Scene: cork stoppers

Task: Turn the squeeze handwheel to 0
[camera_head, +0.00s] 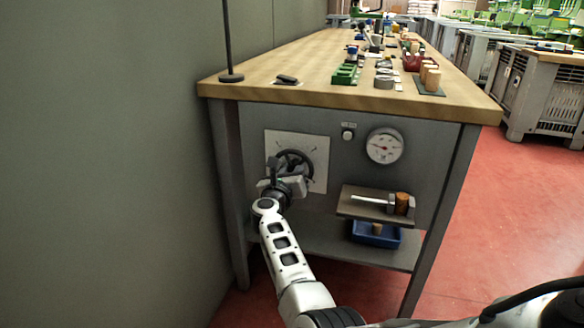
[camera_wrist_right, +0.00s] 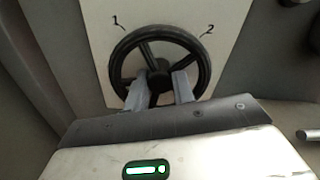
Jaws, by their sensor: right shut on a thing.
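The black spoked handwheel (camera_head: 305,158) is mounted on a white plate (camera_head: 318,145) on the grey front panel of the bench. In the right wrist view the handwheel (camera_wrist_right: 203,62) fills the upper middle, with marks "1" at its upper left and "2" at its upper right on the plate (camera_wrist_right: 185,12). No "0" mark can be read. My right gripper (camera_head: 284,178) is at the wheel from below; in the wrist view its two fingers (camera_wrist_right: 159,90) are shut on the wheel's dark middle part. Its body hides part of the lower wheel and plate. My left gripper is out of view.
Right of the plate are a round gauge (camera_head: 384,146) and a small knob (camera_head: 347,135). Below them, a small shelf (camera_head: 352,209) holds a metal tool and a cork (camera_head: 402,203), above a blue bin (camera_head: 362,236). A wall (camera_head: 110,150) stands close on the left.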

